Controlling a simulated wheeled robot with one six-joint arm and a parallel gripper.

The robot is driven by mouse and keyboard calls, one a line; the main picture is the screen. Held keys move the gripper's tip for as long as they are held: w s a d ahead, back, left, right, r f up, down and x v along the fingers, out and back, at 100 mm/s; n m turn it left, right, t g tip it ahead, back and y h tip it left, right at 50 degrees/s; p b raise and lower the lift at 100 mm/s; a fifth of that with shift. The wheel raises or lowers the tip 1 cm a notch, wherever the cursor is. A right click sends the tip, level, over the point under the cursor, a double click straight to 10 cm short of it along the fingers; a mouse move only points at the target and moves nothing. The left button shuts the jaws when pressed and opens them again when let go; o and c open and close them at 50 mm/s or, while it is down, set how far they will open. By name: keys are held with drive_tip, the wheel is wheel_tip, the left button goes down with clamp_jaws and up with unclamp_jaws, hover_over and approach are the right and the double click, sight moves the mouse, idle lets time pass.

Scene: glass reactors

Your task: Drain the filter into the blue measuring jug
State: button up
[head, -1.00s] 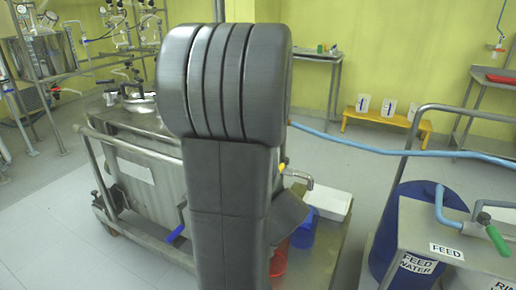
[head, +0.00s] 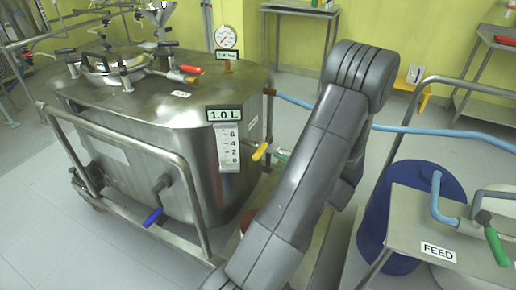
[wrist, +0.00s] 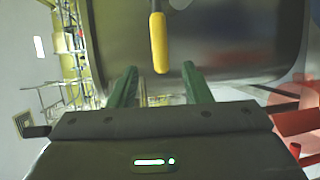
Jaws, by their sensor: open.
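The filter is a steel tank (head: 165,95) on a wheeled frame, with a "1.0 L" display and a level scale on its side. A yellow valve handle (head: 260,151) sticks out of its right side. The yellow handle (wrist: 159,42) hangs between and beyond the fingertips of my gripper (wrist: 160,78) in the wrist view. My gripper is open, with its green fingers apart and nothing between them. In the head view a bit of green finger shows just right of the handle. The blue measuring jug is hidden behind my arm.
A red container (wrist: 298,120) stands at the right of the wrist view. A blue drum (head: 400,210) and a steel stand with a "FEED" label (head: 438,251) are on the right. A blue hose (head: 440,130) runs behind my arm. A blue-handled lever (head: 153,216) sits on the tank's front.

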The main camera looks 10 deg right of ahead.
sight(263, 147)
drive_tip(key=b+x, duration=0.1)
drive_tip(key=x, duration=1.1)
drive_tip(key=shift+w+a+b, duration=0.15)
drive_tip(key=shift+a+b, duration=0.05)
drive_tip(key=shift+b, duration=0.1)
drive_tip(key=shift+f, duration=0.1)
drive_tip(key=shift+c, duration=0.4)
clamp_jaws()
